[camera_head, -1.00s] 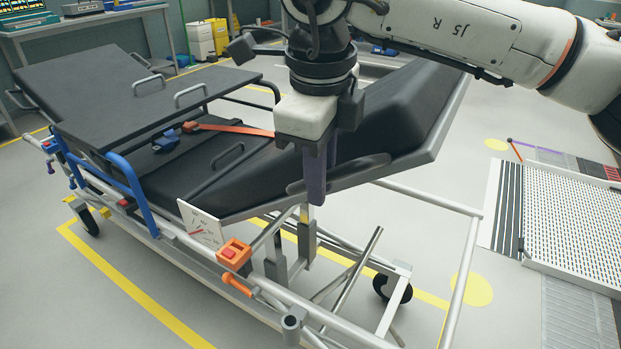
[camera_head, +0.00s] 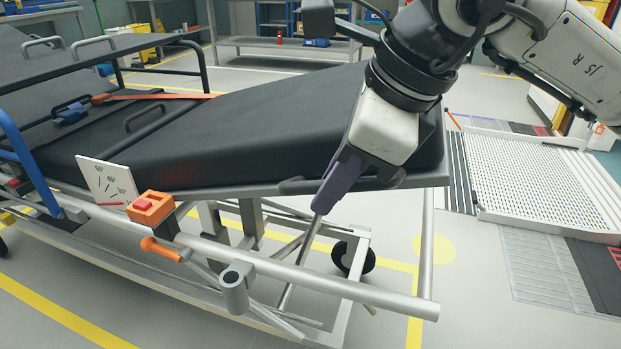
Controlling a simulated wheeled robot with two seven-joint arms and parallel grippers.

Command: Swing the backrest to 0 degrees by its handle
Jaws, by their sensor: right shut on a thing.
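The black backrest (camera_head: 255,125) of the stretcher lies low and nearly flat in the head view. I cannot tell its exact angle. Its grey handle (camera_head: 292,186) runs along the near side frame. My right gripper (camera_head: 334,188), with purple fingers, is shut on this handle and covers its middle. A white angle plate (camera_head: 103,182) stands at the near left, with a red pointer (camera_head: 111,204) near its lower edge. My left gripper is not in view.
An orange box with a red button (camera_head: 151,207) and an orange lever (camera_head: 163,249) sit on the near rail. The silver lower rail (camera_head: 350,287) runs below the backrest. A perforated ramp (camera_head: 545,180) lies at the right. Floor is clear between them.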

